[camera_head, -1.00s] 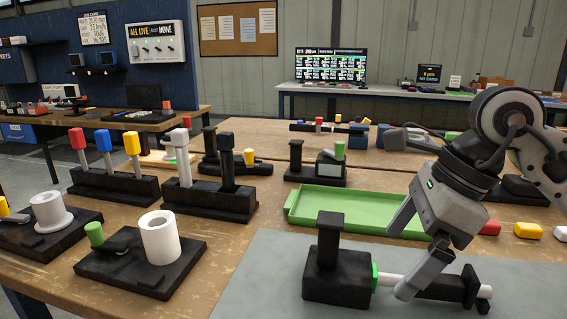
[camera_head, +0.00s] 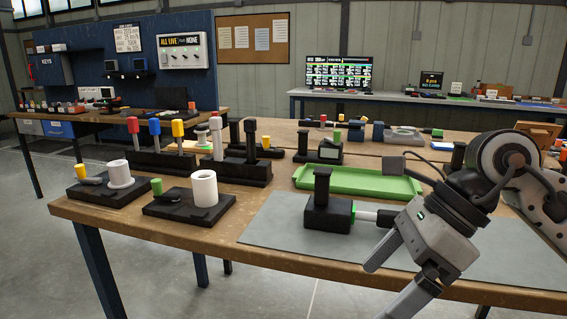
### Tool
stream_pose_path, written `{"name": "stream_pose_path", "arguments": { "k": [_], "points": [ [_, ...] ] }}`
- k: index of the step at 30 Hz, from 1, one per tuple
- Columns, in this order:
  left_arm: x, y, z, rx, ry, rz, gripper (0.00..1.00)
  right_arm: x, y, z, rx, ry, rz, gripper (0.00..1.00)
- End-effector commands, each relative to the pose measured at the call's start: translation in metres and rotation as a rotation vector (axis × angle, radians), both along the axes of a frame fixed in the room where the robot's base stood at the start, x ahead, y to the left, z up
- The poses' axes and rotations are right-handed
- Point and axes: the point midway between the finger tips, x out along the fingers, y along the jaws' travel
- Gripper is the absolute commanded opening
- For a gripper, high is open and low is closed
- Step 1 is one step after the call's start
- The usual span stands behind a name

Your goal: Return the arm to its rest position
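My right arm comes in from the right, and its gripper (camera_head: 378,292) is in the lower right of the head view. Its two fingers are spread apart with nothing seen between them. They overlap the grey mat (camera_head: 285,240) and the table's front edge in the picture. A black fixture (camera_head: 328,212) with an upright post and a light rod with a green ring (camera_head: 366,215) sits on the mat, left of the gripper. My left gripper is not in view.
A green tray (camera_head: 350,191) lies behind the mat. Black bases with white cylinders (camera_head: 204,188) stand at the left, with racks of coloured handles (camera_head: 154,127) behind. The wooden table's front edge (camera_head: 130,228) runs below; open floor lies in front.

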Motion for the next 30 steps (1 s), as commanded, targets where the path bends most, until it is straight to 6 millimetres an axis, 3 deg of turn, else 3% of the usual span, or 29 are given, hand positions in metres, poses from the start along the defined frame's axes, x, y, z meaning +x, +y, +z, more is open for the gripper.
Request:
{"name": "stream_pose_path", "arguments": {
  "k": [7,13,16,19,20,23,25,28,29,30],
  "points": [
    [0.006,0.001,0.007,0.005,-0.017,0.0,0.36,-0.032,0.06,-0.001,0.364,0.228,0.027,1.0],
    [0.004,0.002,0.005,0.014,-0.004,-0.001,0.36,-0.051,0.101,0.024,0.806,0.56,-0.063,1.0],
    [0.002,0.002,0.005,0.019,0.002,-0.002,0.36,-0.042,0.107,0.042,1.114,0.83,-0.215,1.0],
    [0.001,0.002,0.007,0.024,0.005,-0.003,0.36,-0.015,0.092,0.041,1.403,1.126,-0.452,1.0],
    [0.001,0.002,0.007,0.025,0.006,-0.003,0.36,-0.005,0.085,0.035,1.481,1.218,-0.538,1.0],
    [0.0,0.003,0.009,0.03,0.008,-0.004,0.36,0.023,0.055,-0.009,1.701,1.517,-0.875,1.0],
    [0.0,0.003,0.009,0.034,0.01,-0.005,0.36,0.031,0.033,-0.057,1.81,1.721,-1.15,1.0],
    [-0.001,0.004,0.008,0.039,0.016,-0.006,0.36,0.021,0.009,-0.129,1.884,1.955,-1.528,1.0],
    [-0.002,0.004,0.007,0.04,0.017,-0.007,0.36,0.014,0.004,-0.149,-1.807,-1.927,1.565,1.0],
    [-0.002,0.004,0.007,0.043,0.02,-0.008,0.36,0.003,-0.002,-0.175,-1.675,-1.852,1.574,1.0]
  ]
}}
